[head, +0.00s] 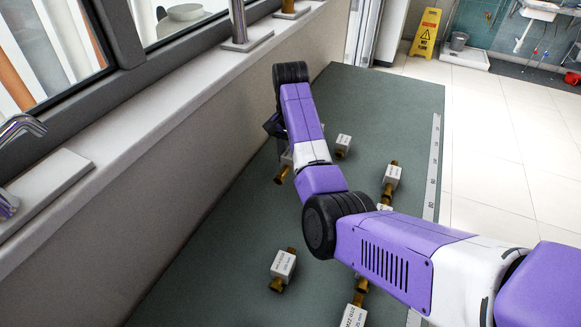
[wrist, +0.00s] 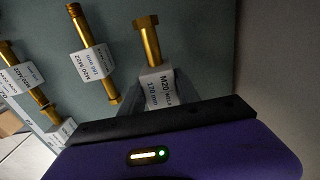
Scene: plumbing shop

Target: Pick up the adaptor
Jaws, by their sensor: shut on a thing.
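Several brass adaptors with white labelled blocks lie on the grey-green mat (head: 212,245). In the wrist view, my gripper (wrist: 158,98) is shut on one adaptor (wrist: 149,42). In the head view my gripper (head: 274,127) is low near the wall, mostly hidden by my arm. An adaptor (head: 281,175) shows just below it there, partly covered by the arm; I cannot tell whether it is the held one.
In the wrist view another adaptor (wrist: 93,58) lies left of the held one, with more at the left edge. In the head view adaptors lie at the front (head: 282,266), right (head: 391,176) and farther back (head: 343,144). The wall and window sill (head: 150,120) bound the left side.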

